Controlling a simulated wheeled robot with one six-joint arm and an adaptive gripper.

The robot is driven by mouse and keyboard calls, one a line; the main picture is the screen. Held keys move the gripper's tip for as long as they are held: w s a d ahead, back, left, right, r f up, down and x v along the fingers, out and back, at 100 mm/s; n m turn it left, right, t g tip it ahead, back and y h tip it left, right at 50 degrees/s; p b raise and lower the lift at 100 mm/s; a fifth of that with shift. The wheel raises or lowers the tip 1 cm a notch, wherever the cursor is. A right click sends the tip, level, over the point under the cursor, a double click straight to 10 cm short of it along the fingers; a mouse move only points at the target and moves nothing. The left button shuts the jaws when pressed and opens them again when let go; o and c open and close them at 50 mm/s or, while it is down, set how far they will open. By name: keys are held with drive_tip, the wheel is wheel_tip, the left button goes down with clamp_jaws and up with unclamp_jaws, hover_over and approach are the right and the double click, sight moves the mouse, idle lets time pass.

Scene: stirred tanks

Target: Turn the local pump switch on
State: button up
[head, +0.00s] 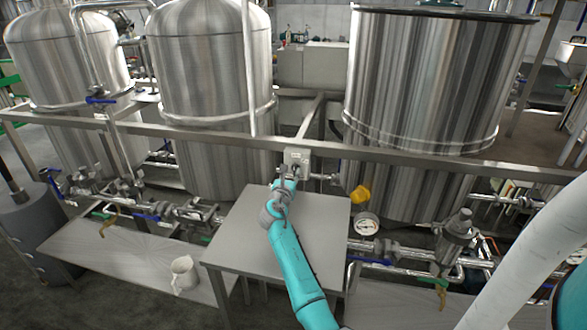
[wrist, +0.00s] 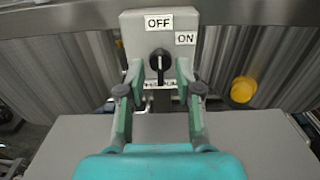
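The local pump switch is a grey box with a black rotary knob (wrist: 160,62) under an OFF label (wrist: 158,22); an ON label (wrist: 185,38) sits to its upper right. The knob stands upright, in line with OFF. In the head view the switch box (head: 297,158) is on the frame rail between the tanks. My gripper (wrist: 160,80) is open, with one finger on each side of the knob in the picture. No contact with the knob is visible. In the head view my gripper (head: 285,183) is just in front of the box, its fingers hard to make out.
A steel table (head: 325,225) lies under my arm. A yellow part (head: 360,194) and a pressure gauge (head: 366,224) are right of the switch. Large steel tanks (head: 425,80) stand behind the rail (head: 400,158).

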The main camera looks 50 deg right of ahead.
sight(294, 167)
drive_tip(key=shift+x, duration=2)
clamp_jaws()
